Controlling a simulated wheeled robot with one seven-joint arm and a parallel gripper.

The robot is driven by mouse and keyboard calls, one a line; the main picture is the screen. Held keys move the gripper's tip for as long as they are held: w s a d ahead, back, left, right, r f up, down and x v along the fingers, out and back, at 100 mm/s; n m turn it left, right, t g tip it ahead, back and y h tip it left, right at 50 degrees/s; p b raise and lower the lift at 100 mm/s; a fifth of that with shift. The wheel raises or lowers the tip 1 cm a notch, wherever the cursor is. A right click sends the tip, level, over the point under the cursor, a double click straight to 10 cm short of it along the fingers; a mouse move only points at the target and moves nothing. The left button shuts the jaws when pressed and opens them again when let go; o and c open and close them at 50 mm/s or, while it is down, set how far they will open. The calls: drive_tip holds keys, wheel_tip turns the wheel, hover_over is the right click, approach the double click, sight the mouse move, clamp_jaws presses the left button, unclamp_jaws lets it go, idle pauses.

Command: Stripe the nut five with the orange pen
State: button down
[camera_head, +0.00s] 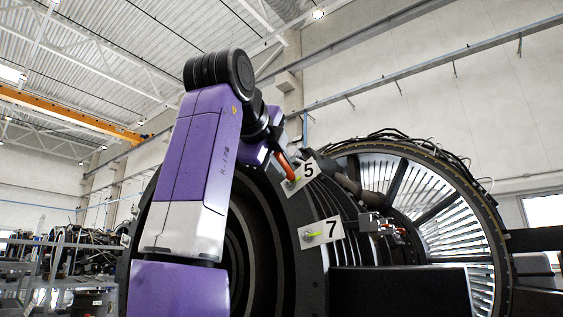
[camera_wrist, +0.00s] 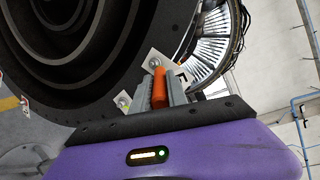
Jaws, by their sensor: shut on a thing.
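The orange pen (camera_head: 285,165) is in my gripper (camera_head: 276,150), its far end at the white plate marked 5 (camera_head: 308,170). In the wrist view the orange pen (camera_wrist: 159,90) stands between the two grey fingers of my gripper (camera_wrist: 161,95). Its end points at a white plate with a round metal nut (camera_wrist: 154,62). I cannot tell whether the pen touches the nut. No stripe can be made out.
A white plate marked 7 (camera_head: 328,232) with a yellow-green part sits below plate 5. The engine's bladed ring (camera_head: 425,190) is to the right, with red-and-grey fittings (camera_head: 381,225) before it. A dark box (camera_head: 400,291) stands at the lower right.

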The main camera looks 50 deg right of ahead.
drive_tip(key=shift+a, duration=0.1)
idle(0.3)
drive_tip(key=f+v, duration=0.1)
drive_tip(key=v, duration=0.5)
drive_tip(key=shift+w+r, duration=0.15)
drive_tip(key=shift+r, duration=0.3)
idle(0.5)
